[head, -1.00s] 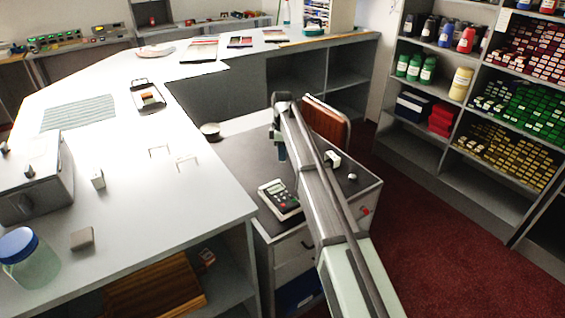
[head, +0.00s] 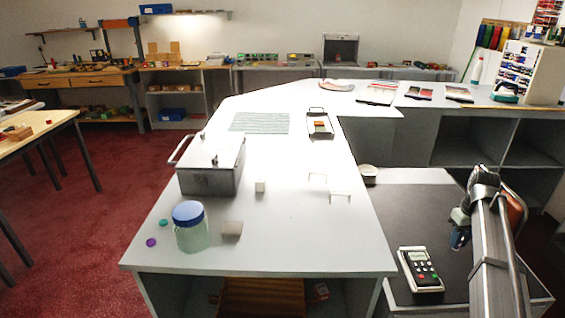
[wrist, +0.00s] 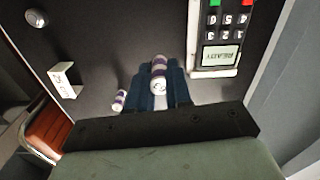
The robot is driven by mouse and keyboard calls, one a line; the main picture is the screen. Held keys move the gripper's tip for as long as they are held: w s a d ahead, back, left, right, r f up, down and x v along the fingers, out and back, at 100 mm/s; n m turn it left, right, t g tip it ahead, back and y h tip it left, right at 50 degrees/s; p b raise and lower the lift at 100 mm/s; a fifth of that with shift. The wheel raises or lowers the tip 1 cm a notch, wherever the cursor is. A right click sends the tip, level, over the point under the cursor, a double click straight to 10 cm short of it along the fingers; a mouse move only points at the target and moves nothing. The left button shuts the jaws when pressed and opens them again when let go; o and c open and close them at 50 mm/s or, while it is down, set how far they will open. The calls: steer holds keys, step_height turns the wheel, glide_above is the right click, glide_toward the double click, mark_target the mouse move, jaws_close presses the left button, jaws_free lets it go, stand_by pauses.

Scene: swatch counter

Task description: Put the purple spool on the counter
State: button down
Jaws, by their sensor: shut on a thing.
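The purple spool (wrist: 159,72) is a small white-ended cylinder with a purple band, in the wrist view. My gripper (wrist: 161,84) has its blue fingers shut on it, over the dark cabinet top. In the head view my gripper (head: 459,236) is at the right, above that cabinet and right of the counter; the spool cannot be made out there. The counter (head: 300,235) is the long white surface in the middle. A second small white and purple cylinder (wrist: 119,100) shows left of my fingers.
A keypad device (head: 420,270) lies on the dark cabinet top (head: 400,215). The counter holds a grey box (head: 210,170), a blue-lidded jar (head: 190,230), a beige block (head: 232,229) and small purple (head: 151,242) and teal discs (head: 164,225). Its front right part is clear.

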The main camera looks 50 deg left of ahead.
steer(key=s+d+m, duration=0.4)
steer(key=s+d, duration=0.1)
steer(key=d, duration=0.4)
steer(key=s+d+m, duration=0.4)
steer(key=s+d, duration=0.2)
steer(key=d, duration=0.3)
steer(key=s+a+r+n, duration=0.1)
steer(key=a+r+n, duration=0.2)
steer(key=a, duration=0.7)
steer(key=s+a+r+n, duration=0.1)
steer(key=a+r+n, duration=0.2)
steer(key=a, duration=0.7)
steer(key=s+a+r+n, duration=0.1)
steer(key=a+r+n, duration=0.2)
steer(key=a, duration=0.7)
steer(key=s+a+r+n, duration=0.3)
steer(key=s+a+r, duration=0.35)
steer(key=a, duration=0.65)
steer(key=s+a+r+n, duration=0.35)
steer(key=s+a, duration=0.55)
steer(key=a, duration=0.3)
steer(key=shift+a+f, duration=0.2)
steer(key=shift+f, duration=5.05)
steer(key=shift+f, duration=0.15)
steer(key=c, duration=1)
jaws_free()
steer(key=shift+c, duration=0.2)
